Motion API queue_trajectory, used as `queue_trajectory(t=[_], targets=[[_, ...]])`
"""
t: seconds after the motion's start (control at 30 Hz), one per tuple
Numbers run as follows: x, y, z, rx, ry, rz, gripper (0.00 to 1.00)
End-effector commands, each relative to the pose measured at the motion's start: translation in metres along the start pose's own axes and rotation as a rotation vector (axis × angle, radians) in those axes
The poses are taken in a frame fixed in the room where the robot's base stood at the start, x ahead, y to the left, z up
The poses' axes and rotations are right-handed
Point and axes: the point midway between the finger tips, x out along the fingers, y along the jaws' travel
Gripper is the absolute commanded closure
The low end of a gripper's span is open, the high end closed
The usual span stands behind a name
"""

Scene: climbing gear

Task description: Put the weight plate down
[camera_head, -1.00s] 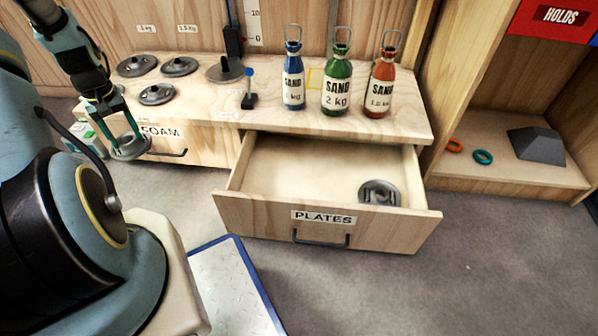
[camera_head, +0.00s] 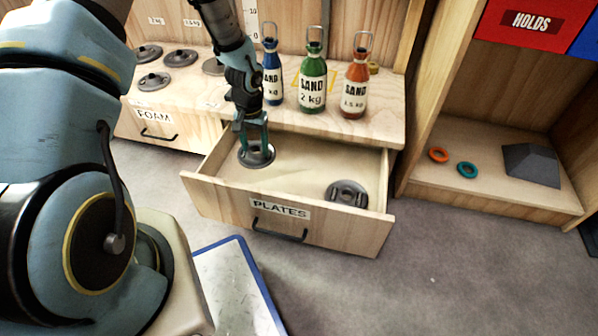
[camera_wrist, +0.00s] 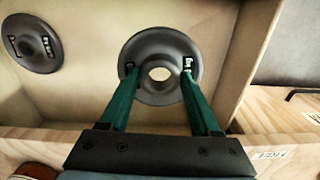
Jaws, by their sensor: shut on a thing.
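My gripper (camera_head: 254,143) is shut on a round grey weight plate (camera_head: 257,159), over the left part of the open PLATES drawer (camera_head: 214,190). In the wrist view, the gripper's green fingers (camera_wrist: 158,82) grip the held plate (camera_wrist: 160,45) around its centre hole. The held plate looks level and low inside the drawer; I cannot tell whether it touches the drawer floor. A second grey plate (camera_head: 347,192) lies in the drawer's right part, and it also shows in the wrist view (camera_wrist: 31,43).
On the bench top (camera_head: 350,137) stand blue (camera_head: 272,75), green (camera_head: 313,82) and red-orange (camera_head: 355,87) sand bottles, close behind my arm. Several plates (camera_head: 153,81) lie at its left. The closed FOAM drawer (camera_head: 175,128) is left of the open one. The drawer's middle floor is free.

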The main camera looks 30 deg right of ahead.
Motion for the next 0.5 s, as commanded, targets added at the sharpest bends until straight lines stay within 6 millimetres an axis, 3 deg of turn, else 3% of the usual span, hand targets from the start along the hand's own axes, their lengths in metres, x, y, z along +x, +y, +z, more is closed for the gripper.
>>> queue_trajectory(t=[0.03,0.1,0.2,0.37,0.5], targets=[[0.003,0.019,-0.002,0.044,0.002,0.002,1.00],[0.007,0.037,-0.002,0.090,0.004,0.006,1.00],[0.011,0.054,-0.002,0.129,0.005,0.009,1.00],[0.024,0.063,-0.002,0.150,0.005,0.011,1.00],[0.046,0.062,-0.002,0.149,0.005,0.011,1.00]])
